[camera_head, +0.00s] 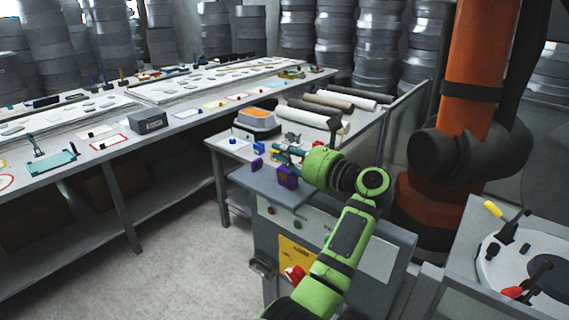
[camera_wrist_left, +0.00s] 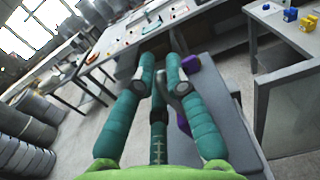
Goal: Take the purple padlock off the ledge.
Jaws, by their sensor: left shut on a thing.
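A purple padlock (camera_head: 288,178) is at my left gripper (camera_head: 279,151), just below its teal fingers, over the grey cabinet top. In the left wrist view its purple body (camera_wrist_left: 183,124) is partly hidden behind the right-hand finger, with a grey curved piece like a shackle by the fingertips. My left gripper (camera_wrist_left: 160,66) is shut on it; the exact contact is hard to see. A second, smaller purple thing (camera_head: 257,164) sits apart near the cabinet's far left edge. It also shows past the fingertips in the wrist view (camera_wrist_left: 192,63). My right gripper is not in view.
The grey cabinet top (camera_head: 257,184) is the ledge under the gripper. Behind it, a small table holds blue and yellow pieces (camera_head: 260,148), a grey box with orange contents (camera_head: 257,118) and rolls (camera_head: 327,101). An orange robot arm (camera_head: 468,110) stands at right.

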